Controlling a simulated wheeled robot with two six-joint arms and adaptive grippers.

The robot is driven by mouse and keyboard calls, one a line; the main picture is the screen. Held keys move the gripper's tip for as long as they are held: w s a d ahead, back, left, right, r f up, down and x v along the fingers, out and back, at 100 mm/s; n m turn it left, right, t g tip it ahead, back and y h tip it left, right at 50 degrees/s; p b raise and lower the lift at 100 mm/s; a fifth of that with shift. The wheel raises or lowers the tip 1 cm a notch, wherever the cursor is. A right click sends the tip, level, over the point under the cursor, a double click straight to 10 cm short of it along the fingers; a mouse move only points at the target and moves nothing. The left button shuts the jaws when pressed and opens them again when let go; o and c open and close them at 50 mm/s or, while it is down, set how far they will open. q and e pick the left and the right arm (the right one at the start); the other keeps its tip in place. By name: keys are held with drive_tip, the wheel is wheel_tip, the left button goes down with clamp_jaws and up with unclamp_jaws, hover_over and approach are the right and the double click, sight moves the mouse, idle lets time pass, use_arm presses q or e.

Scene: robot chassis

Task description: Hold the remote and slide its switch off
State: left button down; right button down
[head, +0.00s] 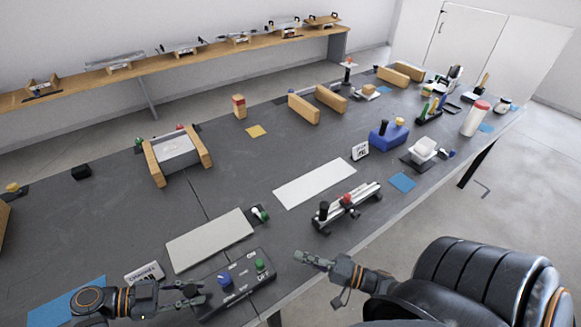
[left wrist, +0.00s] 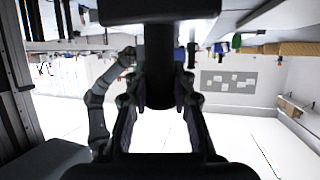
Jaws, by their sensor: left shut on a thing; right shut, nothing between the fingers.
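The remote (head: 238,289) is a dark flat box at the table's front edge in the head view. It carries a blue knob (head: 225,280), a green knob (head: 260,265) and white lettering that includes OFF. My left gripper (head: 200,293) is shut on the remote's left end. In the left wrist view a dark body (left wrist: 160,85) sits between the fingers; its details are too dark to read. My right gripper (head: 307,259) is shut and empty, to the right of the remote and apart from it.
A light grey pad (head: 210,238) lies behind the remote, with a small CHANNEL sign (head: 144,273) to its left. A silver rail device (head: 347,204) with red and black knobs stands at the right.

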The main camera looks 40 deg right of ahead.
sight(303, 268)
use_arm(q)
drive_tip(key=shift+c, duration=2.2)
unclamp_jaws()
drive_tip(key=shift+w+a+f+b, duration=0.1)
drive_tip(key=shift+w+a+b, duration=0.4)
drive_tip(key=shift+a, duration=0.9)
drive_tip(key=shift+w+a+r+b, duration=0.1)
drive_tip(key=shift+w+a+b, duration=0.2)
drive_tip(key=shift+a+b, duration=0.75)
drive_tip(key=shift+w+a+f+b, duration=0.1)
drive_tip(key=shift+w+a+b, duration=0.25)
drive_tip(key=shift+a, duration=1.4)
use_arm(e)
drive_tip(key=shift+f, duration=1.85)
use_arm(q)
drive_tip(key=shift+w+a, duration=0.25)
drive_tip(key=shift+a, duration=0.4)
use_arm(e)
drive_tip(key=shift+f, duration=0.2)
use_arm(q)
drive_tip(key=shift+r, duration=0.2)
use_arm(e)
drive_tip(key=shift+r, duration=0.1)
